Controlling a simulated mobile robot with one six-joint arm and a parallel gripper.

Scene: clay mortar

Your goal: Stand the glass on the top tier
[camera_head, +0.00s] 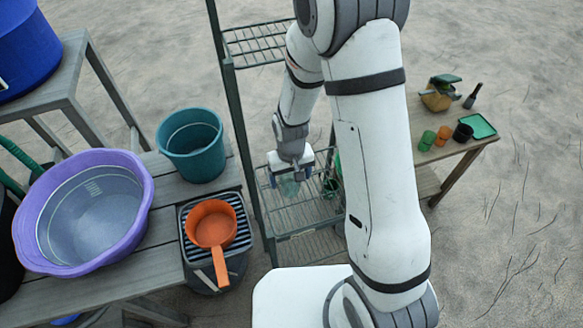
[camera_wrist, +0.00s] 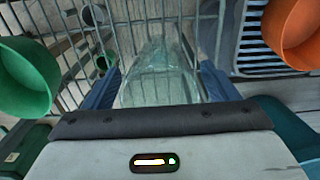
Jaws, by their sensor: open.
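The clear glass (camera_wrist: 158,72) is between the two blue fingers of my gripper (camera_wrist: 158,88) in the wrist view. The fingers are apart, with one on each side of it. Whether either finger touches it I cannot tell. In the head view my gripper (camera_head: 290,180) points down over a lower wire tier (camera_head: 300,222) of the dark metal rack, and the glass (camera_head: 289,188) shows faintly below it. Whether its base rests on the wires is unclear. A higher wire tier (camera_head: 255,42) shows behind my arm, partly hidden, with its visible part bare.
A green vessel (camera_head: 330,187) stands right of my gripper on the rack. A rack post (camera_head: 240,130) rises close on the left. The left bench holds a teal bucket (camera_head: 190,145), an orange saucepan (camera_head: 211,224) and a purple basin (camera_head: 85,212). A small table (camera_head: 458,158) stands right.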

